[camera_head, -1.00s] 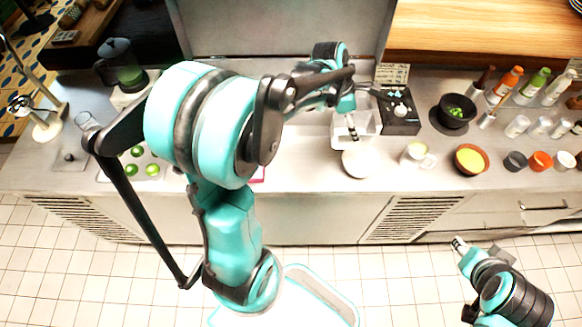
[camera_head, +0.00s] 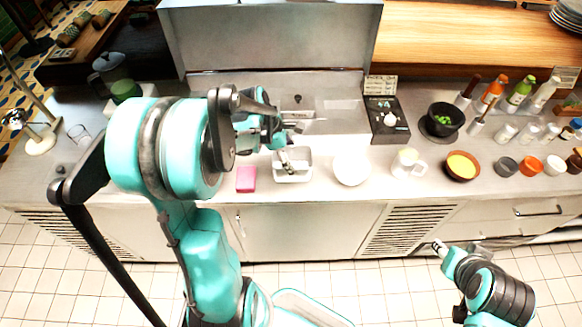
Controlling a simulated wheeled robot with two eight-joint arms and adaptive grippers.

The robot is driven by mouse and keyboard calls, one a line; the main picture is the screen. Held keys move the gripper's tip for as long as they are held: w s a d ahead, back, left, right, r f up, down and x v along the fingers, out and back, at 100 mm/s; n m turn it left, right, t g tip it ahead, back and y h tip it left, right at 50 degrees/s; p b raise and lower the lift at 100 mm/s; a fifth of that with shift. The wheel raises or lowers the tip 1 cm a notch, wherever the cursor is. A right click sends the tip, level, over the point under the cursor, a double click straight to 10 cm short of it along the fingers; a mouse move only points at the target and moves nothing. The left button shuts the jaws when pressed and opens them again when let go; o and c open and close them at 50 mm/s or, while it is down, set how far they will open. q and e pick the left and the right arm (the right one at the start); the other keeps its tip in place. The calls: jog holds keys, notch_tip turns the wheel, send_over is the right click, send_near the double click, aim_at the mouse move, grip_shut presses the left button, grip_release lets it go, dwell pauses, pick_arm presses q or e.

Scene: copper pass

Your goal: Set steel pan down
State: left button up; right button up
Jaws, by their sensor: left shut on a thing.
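The steel pan (camera_head: 293,178) is a small, light, square-rimmed pan near the middle of the steel counter (camera_head: 215,200). My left gripper (camera_head: 287,158) is shut on it, with the fingers at its far left part. The pan sits between a pink block on its left and a white round bowl on its right. I cannot tell whether its base touches the counter. My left arm hides part of the counter to the left. My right gripper (camera_head: 438,246) hangs in front of the counter over the floor, away from the pan; its jaws are too small to read.
The pink block (camera_head: 246,180) and white bowl (camera_head: 351,168) flank the pan closely. A white mug (camera_head: 404,165), yellow-filled bowl (camera_head: 461,168) and black bowl (camera_head: 434,126) stand farther right. A black box (camera_head: 389,133) and a raised steel panel (camera_head: 270,40) are behind.

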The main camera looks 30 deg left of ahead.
pick_arm(q)
notch_tip(320, 180, down, 4)
jog(key=shift+a+r+b, duration=0.1)
jog(key=shift+a+b, duration=0.05)
jog(key=shift+b, duration=0.5)
jog(key=shift+f, duration=0.2)
jog(key=shift+f, duration=0.2)
jog(key=o, duration=1.2)
jog(key=shift+o, duration=0.2)
jog(key=shift+r, duration=0.1)
